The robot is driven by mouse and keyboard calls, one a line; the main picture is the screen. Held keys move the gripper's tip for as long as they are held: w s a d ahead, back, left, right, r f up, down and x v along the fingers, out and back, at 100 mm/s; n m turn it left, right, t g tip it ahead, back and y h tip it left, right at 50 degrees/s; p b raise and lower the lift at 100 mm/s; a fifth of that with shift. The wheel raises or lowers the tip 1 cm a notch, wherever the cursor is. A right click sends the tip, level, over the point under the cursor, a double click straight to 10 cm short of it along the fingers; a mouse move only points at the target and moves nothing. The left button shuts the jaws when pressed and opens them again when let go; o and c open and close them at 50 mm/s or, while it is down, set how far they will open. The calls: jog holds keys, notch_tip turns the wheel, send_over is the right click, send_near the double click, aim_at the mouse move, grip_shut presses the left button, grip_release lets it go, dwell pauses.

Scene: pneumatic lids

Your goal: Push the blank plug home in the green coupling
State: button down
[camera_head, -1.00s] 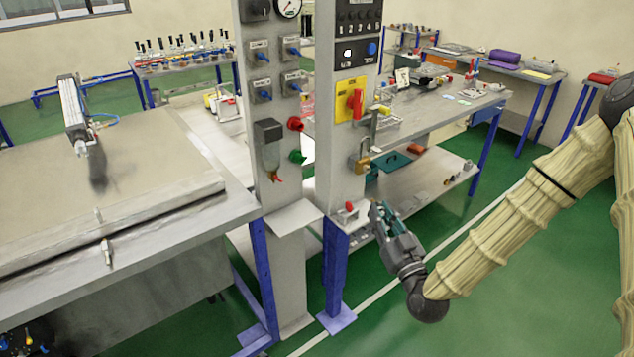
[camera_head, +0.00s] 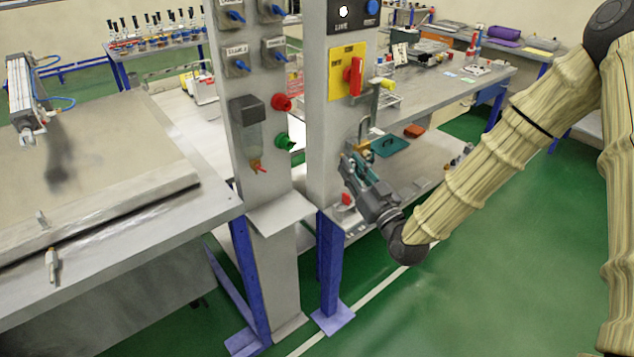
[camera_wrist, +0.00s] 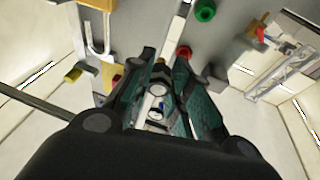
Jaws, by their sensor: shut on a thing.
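The green coupling (camera_head: 284,141) sticks out from the right side of the grey post, below the red coupling (camera_head: 281,102). In the wrist view the green coupling (camera_wrist: 204,10) is at the top, beyond my fingertips. My gripper (camera_head: 350,162) is right of and a little below the green coupling, apart from it, in front of the second post.
The post with the yellow switch plate (camera_head: 347,72) and red handle stands just behind my gripper. A brass padlock (camera_head: 362,147) hangs there, partly hidden. A narrow gap lies between the two posts.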

jog(key=w+a+f+n+g+y+b, duration=0.2)
jog(key=w+a+f+y+b, duration=0.1)
jog(key=a+b, duration=0.5)
jog(key=shift+w+b, duration=0.65)
jog(key=shift+w, duration=0.2)
jog(key=shift+f, duration=0.15)
jog(key=shift+a, duration=0.1)
jog(key=shift+w+a+b, duration=0.25)
jog(key=shift+w+a, duration=0.6)
jog(key=shift+w, duration=0.3)
jog(key=shift+w+a+b, duration=0.25)
jog(key=shift+w+a, duration=0.55)
jog(key=shift+w, duration=0.35)
jog(key=shift+w+a+b, duration=0.35)
jog(key=shift+w+a, duration=0.15)
jog(key=shift+w, duration=0.2)
jog(key=shift+w+a+b, duration=0.35)
jog(key=shift+w+a, duration=0.15)
jog(key=shift+w, duration=0.2)
dwell(1.1)
jog(key=c, duration=1.2)
grip_release()
jog(key=shift+c, duration=0.2)
